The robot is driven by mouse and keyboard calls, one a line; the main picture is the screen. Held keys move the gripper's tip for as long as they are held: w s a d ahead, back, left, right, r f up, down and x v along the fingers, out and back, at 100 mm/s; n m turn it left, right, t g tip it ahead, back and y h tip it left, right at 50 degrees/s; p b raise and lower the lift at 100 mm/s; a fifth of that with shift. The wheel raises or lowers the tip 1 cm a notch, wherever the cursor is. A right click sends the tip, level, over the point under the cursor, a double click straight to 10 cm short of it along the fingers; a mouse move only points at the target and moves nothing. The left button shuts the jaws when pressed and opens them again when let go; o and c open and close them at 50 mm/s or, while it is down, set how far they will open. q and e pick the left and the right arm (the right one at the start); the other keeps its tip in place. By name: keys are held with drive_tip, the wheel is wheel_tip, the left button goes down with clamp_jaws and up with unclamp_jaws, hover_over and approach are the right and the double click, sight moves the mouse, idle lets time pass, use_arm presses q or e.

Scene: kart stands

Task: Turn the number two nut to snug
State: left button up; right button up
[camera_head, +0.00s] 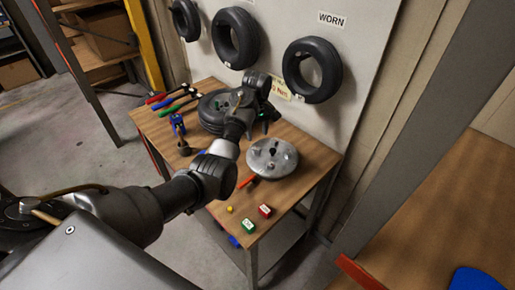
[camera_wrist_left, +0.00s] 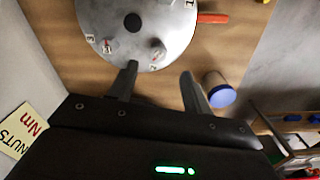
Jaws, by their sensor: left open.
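The grey metal hub disc (camera_head: 262,162) lies flat on the wooden bench, with a dark centre hole and several nuts or studs around it. The disc also fills the top of the left wrist view (camera_wrist_left: 120,12). The gripper is open and empty, with the fingers apart. Small number labels sit on the disc, one reading 1 (camera_wrist_left: 188,4); I cannot tell which nut is number two. My right gripper is not in view.
An orange-handled tool (camera_wrist_left: 212,18) lies beside the disc, and a blue-ended jar (camera_wrist_left: 219,95) stands nearby. A tyre (camera_head: 212,113) lies at the bench's back. Red and green blocks (camera_head: 264,211) (camera_head: 248,226) sit near the front. Worn tyres (camera_head: 312,70) hang on the wall.

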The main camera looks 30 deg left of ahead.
sight(257, 150)
use_arm(q)
wheel_tip(257, 150, down, 8)
drive_tip(key=shift+f+p, duration=0.15)
drive_tip(key=shift+p, duration=1.05)
drive_tip(key=shift+f, duration=0.4)
drive_tip(key=shift+w, duration=0.1)
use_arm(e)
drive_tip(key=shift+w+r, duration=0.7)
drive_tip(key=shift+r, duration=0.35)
use_arm(q)
drive_tip(key=shift+c, duration=0.3)
drive_tip(key=c, duration=0.9)
drive_tip(key=shift+c, duration=0.2)
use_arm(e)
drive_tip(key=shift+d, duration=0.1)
